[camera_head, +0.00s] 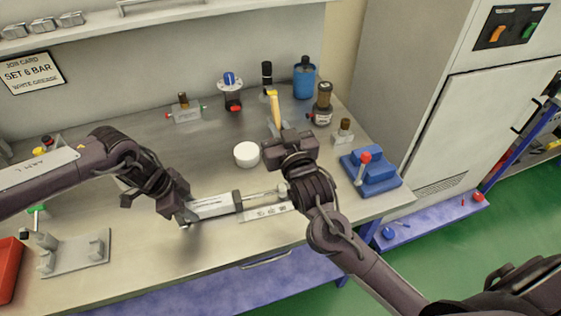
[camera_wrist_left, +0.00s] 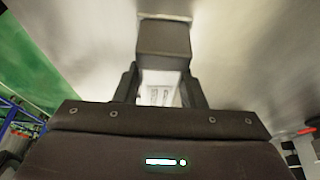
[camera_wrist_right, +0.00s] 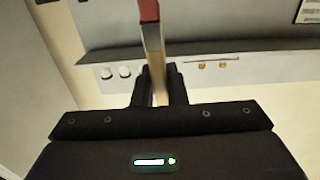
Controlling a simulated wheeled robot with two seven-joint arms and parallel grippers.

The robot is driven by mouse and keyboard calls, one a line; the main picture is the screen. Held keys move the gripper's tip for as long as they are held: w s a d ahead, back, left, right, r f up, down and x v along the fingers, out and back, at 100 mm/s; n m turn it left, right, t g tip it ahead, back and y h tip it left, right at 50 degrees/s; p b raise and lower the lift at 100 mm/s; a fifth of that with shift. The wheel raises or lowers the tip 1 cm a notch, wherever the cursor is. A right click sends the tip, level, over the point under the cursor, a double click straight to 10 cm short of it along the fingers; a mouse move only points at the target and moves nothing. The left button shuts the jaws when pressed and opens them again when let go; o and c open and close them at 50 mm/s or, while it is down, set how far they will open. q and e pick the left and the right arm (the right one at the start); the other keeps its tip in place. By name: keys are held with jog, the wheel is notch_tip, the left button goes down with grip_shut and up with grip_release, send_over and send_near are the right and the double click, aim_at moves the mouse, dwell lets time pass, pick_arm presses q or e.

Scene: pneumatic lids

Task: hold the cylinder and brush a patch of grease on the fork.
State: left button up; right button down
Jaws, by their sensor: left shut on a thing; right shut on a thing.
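My left gripper (camera_head: 184,208) is shut on the cylinder (camera_head: 214,204), which lies low over the bench. In the left wrist view, the cylinder's grey end block (camera_wrist_left: 163,42) sticks out past the fingers. Its thin rod (camera_head: 261,194) points right, towards the fork (camera_head: 282,188), which my right arm partly hides. My right gripper (camera_head: 279,136) is shut on the brush (camera_head: 274,108) by its wooden handle, raised above the bench. In the right wrist view, the brush (camera_wrist_right: 153,55) points away from me with a reddish end. A white round pot (camera_head: 246,154) stands left of the right gripper.
A labelled pale strip (camera_head: 266,212) lies in front of the rod. A blue block with a red-knobbed lever (camera_head: 370,175) stands at the right edge. A grey fixture plate (camera_head: 75,256) is at front left.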

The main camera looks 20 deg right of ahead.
jog(key=shift+f, duration=0.2)
notch_tip(320, 180, down, 7)
jog(key=a+n+t+y, duration=0.1)
jog(key=n, duration=0.1)
jog(key=shift+s+a+f, duration=0.2)
jog(key=shift+s, duration=0.15)
jog(key=shift+f, duration=0.55)
dwell(1.7)
jog(key=shift+s, duration=0.15)
jog(key=shift+s, duration=0.35)
jog(key=shift+w, duration=0.55)
